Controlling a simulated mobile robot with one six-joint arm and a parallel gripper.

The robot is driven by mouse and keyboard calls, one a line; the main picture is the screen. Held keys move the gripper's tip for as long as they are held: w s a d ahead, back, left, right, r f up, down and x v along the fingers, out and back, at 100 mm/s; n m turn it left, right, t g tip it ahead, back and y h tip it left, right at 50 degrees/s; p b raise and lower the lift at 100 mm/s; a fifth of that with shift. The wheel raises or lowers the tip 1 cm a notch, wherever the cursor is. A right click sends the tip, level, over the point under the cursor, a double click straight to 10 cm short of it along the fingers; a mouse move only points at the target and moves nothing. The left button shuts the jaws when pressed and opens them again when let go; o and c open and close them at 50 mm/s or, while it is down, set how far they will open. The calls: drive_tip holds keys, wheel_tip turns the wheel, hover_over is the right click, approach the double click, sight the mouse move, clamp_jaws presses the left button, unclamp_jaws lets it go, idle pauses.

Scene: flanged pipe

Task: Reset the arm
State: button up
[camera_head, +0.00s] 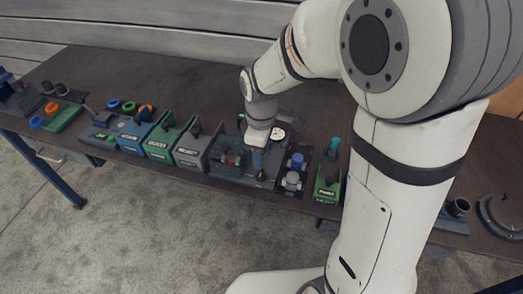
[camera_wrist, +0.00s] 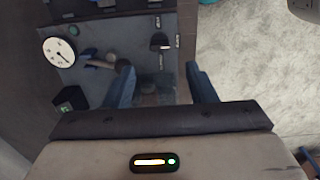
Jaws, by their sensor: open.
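My arm reaches down over the workbench in the head view, with my gripper (camera_head: 256,158) low over a dark grey fixture (camera_head: 231,173) near the bench's front edge. In the wrist view, my gripper (camera_wrist: 162,88) shows two blue fingers set well apart, with nothing held between them. Below the fingers is the grey panel of the fixture (camera_wrist: 100,40), with a white dial gauge (camera_wrist: 60,52) at the left and a dark cylindrical part (camera_wrist: 160,42) toward the top. I cannot tell whether a finger touches anything.
The bench (camera_head: 190,80) holds a row of parts along its front: a grey bin (camera_head: 191,150), a green bin (camera_head: 160,143), a blue bin (camera_head: 132,133), and a green station (camera_head: 327,186) at the right. The bench's back is mostly clear. Grey floor (camera_head: 140,220) lies in front.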

idle(0.4)
drive_tip(key=s+d+r+m+t, duration=0.2)
drive_tip(key=s+d+r+m, duration=0.7)
drive_tip(key=s+d+m, duration=0.3)
drive_tip(key=shift+s+r+m+t, duration=0.15)
drive_tip(key=shift+s+m+t, duration=0.3)
drive_tip(key=shift+m, duration=0.65)
